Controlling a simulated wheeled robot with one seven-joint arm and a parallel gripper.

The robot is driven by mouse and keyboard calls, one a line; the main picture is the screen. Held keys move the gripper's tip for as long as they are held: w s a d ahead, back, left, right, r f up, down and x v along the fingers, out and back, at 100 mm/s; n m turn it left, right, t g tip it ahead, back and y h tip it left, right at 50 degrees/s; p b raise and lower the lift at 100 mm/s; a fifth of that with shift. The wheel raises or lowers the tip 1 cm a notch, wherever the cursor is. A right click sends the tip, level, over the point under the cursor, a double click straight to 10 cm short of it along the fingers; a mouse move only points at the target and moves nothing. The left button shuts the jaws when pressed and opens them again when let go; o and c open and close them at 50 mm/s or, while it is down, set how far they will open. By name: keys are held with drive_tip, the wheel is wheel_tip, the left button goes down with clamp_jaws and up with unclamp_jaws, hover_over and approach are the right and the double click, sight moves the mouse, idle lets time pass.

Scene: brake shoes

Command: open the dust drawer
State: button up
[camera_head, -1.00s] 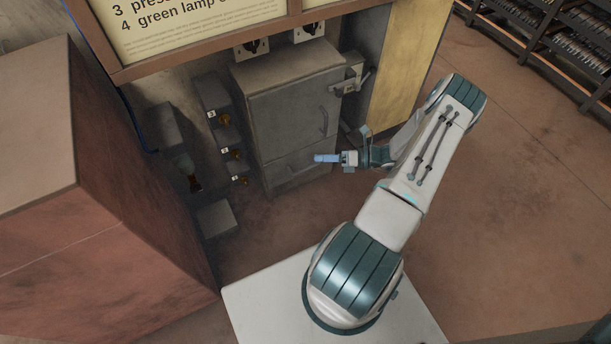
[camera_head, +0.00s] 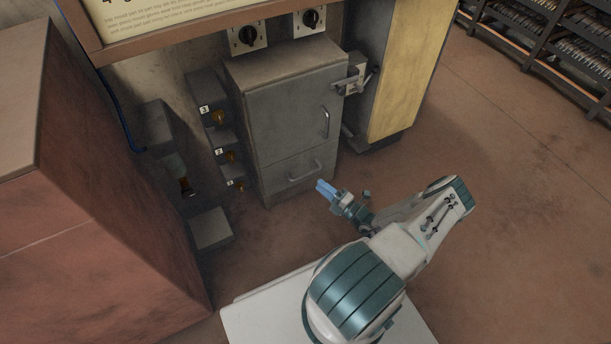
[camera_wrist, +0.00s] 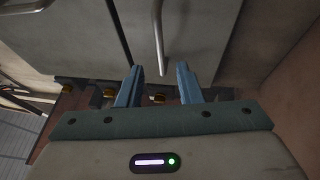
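The dust drawer (camera_head: 281,178) is the lower front panel of the grey cabinet and looks flush with the door (camera_head: 285,125) above. Its bar handle (camera_head: 305,172) lies crosswise. My gripper (camera_head: 323,190) is just in front of the drawer, to the lower right of the handle, and apart from it. In the wrist view the drawer handle (camera_wrist: 158,38) runs upright in the picture, ahead of the gap between my two blue fingers (camera_wrist: 160,85). The fingers are apart with nothing held between them.
The door handle (camera_head: 326,122) and a side latch (camera_head: 352,82) stick out above. Amber knobs (camera_head: 222,157) with number tags line the cabinet's left. A red-brown block (camera_head: 110,220) fills the left side. The floor (camera_head: 470,180) on the right is clear.

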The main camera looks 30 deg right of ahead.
sight(306, 174)
drive_tip(key=b+x, duration=0.1)
drive_tip(key=x, duration=0.7)
drive_tip(key=shift+w+b, duration=0.2)
drive_tip(key=shift+b, duration=0.1)
